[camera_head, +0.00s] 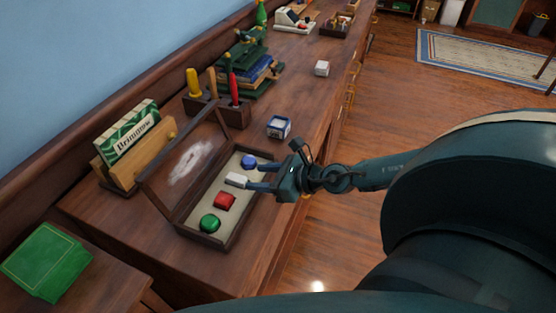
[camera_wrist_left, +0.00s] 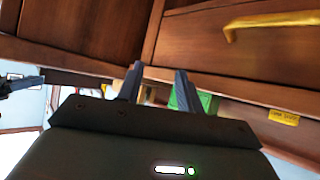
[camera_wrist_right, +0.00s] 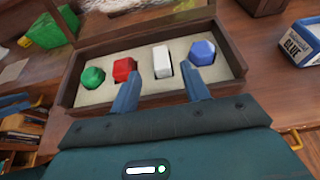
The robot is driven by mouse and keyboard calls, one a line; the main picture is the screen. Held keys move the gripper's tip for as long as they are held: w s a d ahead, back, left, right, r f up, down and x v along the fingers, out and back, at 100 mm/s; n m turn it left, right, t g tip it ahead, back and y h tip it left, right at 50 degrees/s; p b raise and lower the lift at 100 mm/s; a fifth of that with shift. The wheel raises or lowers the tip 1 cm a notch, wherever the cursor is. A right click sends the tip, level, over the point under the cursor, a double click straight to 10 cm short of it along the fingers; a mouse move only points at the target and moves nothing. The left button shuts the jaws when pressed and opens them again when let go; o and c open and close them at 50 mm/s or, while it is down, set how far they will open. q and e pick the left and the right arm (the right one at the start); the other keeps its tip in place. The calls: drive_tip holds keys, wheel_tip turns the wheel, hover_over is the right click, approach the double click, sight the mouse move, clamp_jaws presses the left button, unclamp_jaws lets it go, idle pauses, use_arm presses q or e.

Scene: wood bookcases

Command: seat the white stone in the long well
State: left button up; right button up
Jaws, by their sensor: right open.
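The white stone (camera_head: 236,180) is an oblong block in the shallow case (camera_head: 185,232). In the right wrist view the white stone (camera_wrist_right: 162,62) stands between the red stone (camera_wrist_right: 124,69) and the blue stone (camera_wrist_right: 202,52). A dark well edge shows beside its lower end; I cannot tell whether it is fully down. My right gripper (camera_head: 256,177) is open at the case's right rim. In its wrist view the fingers (camera_wrist_right: 160,90) are apart, nearer than the white stone, with nothing between them.
A green stone (camera_head: 210,223) lies at the case's near end. The case's clear lid (camera_head: 182,165) stands open on the left. A blue-labelled box (camera_head: 279,127) and a white cube (camera_head: 321,68) stand beyond. A tool holder (camera_head: 232,112) is behind. Bare wood lies along the front edge.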

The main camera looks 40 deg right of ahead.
drive_tip(key=b+v, duration=0.1)
drive_tip(key=v, duration=0.2)
drive_tip(key=shift+s+d+b, duration=0.25)
drive_tip(key=shift+s+b, duration=0.05)
drive_tip(key=shift+s, duration=0.05)
drive_tip(key=shift+s+d+r, duration=0.2)
drive_tip(key=shift+s+r, duration=0.05)
drive_tip(key=shift+s, duration=0.15)
use_arm(q)
drive_tip(key=shift+w+d+h, duration=0.15)
drive_tip(key=shift+d+h, duration=0.25)
drive_tip(key=shift+d, duration=0.2)
use_arm(e)
drive_tip(key=shift+s+r, duration=0.15)
use_arm(q)
drive_tip(key=shift+a+f, duration=0.1)
